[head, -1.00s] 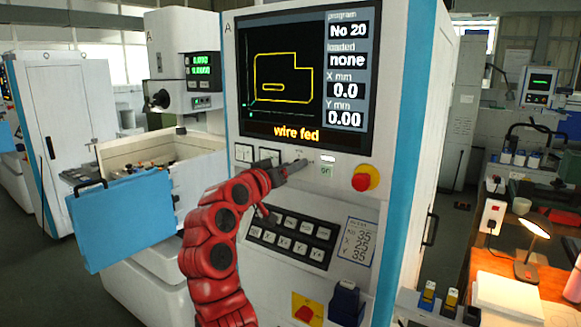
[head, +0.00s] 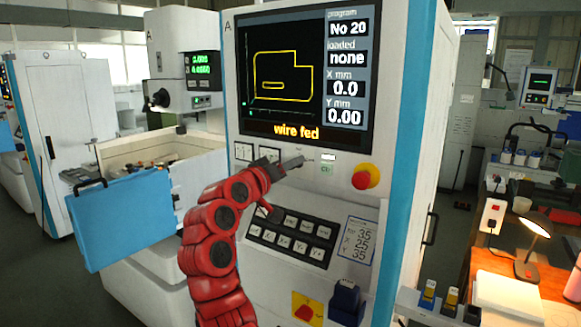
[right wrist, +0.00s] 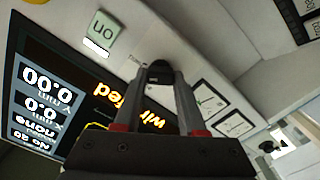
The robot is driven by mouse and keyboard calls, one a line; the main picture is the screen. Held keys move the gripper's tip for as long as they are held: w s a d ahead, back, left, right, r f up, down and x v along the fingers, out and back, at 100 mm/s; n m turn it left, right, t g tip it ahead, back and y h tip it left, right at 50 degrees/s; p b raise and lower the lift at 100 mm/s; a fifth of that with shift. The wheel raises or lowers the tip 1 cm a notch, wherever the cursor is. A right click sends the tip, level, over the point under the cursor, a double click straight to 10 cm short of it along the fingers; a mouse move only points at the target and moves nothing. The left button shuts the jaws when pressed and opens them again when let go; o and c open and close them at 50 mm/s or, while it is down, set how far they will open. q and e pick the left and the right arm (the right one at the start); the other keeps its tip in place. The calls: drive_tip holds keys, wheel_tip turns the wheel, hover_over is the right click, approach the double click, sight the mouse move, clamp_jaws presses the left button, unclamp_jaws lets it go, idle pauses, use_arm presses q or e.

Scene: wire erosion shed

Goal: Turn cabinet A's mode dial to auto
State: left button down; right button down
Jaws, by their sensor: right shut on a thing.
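Cabinet A (head: 385,120) is the white and blue machine with the letter A at its top left and a screen (head: 275,80) reading "wire fed". My right gripper (head: 297,163), on the red arm, is at the panel just below the screen. In the right wrist view its two fingers (right wrist: 160,80) are closed on a small dark knob (right wrist: 160,68), which I take for the mode dial. The fingers hide most of the knob, so I cannot tell which setting it points at. My left gripper is in neither view.
Right of the gripper are a small "on" button (head: 327,170) and a red emergency knob (head: 365,177). Two gauges (head: 243,152) lie to its left. A black keypad (head: 291,237) is below. An open blue door (head: 125,218) stands at the left.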

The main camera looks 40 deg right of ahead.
drive_tip(key=shift+w+f+n+p, duration=0.1)
drive_tip(key=shift+n+p, duration=1.7)
drive_tip(key=shift+n, duration=1)
drive_tip(key=shift+f+n+p, duration=0.1)
drive_tip(key=shift+n+p, duration=1.65)
drive_tip(key=shift+n, duration=1.05)
drive_tip(key=shift+c, duration=2.4)
unclamp_jaws()
